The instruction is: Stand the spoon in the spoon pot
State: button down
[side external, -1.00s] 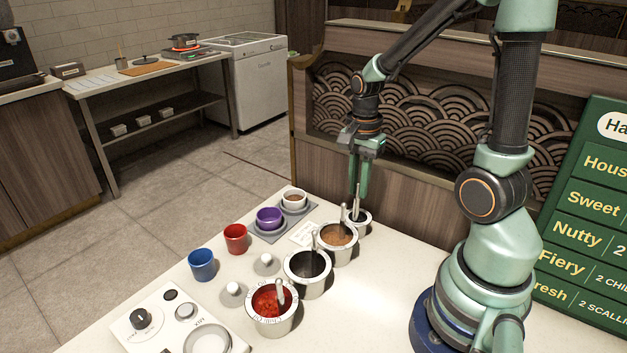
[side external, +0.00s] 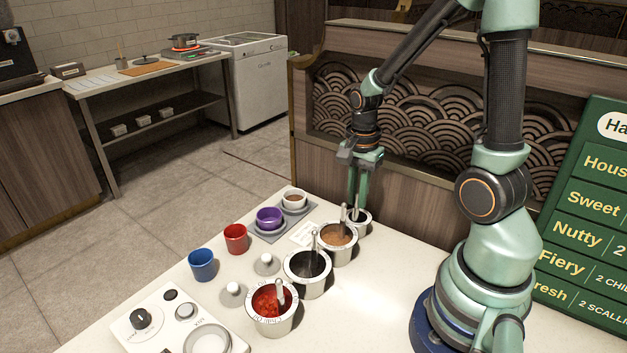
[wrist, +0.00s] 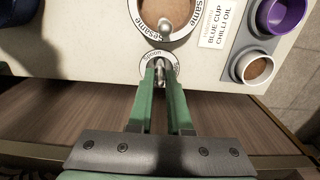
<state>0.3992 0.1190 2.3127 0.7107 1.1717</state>
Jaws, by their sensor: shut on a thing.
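My gripper (side external: 357,203) points straight down at the far end of the counter, with its fingertips at the mouth of the spoon pot (side external: 364,227). In the wrist view the fingers (wrist: 159,66) are shut on the grey metal spoon (wrist: 160,74) over the pot, whose white rim reads "Spoon" (wrist: 147,59). The spoon looks upright, its lower part inside the pot. The fingers hide much of it, and I cannot tell whether it touches the bottom.
The sesame tub (side external: 338,252) with its own ladle stands close beside the spoon pot. Dark (side external: 308,284) and red (side external: 272,325) sauce tubs follow toward the camera. Purple (side external: 268,217), red (side external: 235,238) and blue (side external: 202,264) cups stand left.

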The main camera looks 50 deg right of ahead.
jog(key=shift+f, duration=0.1)
jog(key=shift+c, duration=0.6)
grip_release()
jog(key=shift+r, duration=4.55)
jog(key=a+r+n+t, duration=0.5)
jog(key=a+n, duration=0.7)
jog(key=n, duration=0.6)
notch_tip(320, 180, up, 2)
jog(key=shift+r+t, duration=0.1)
jog(key=shift+t, duration=0.2)
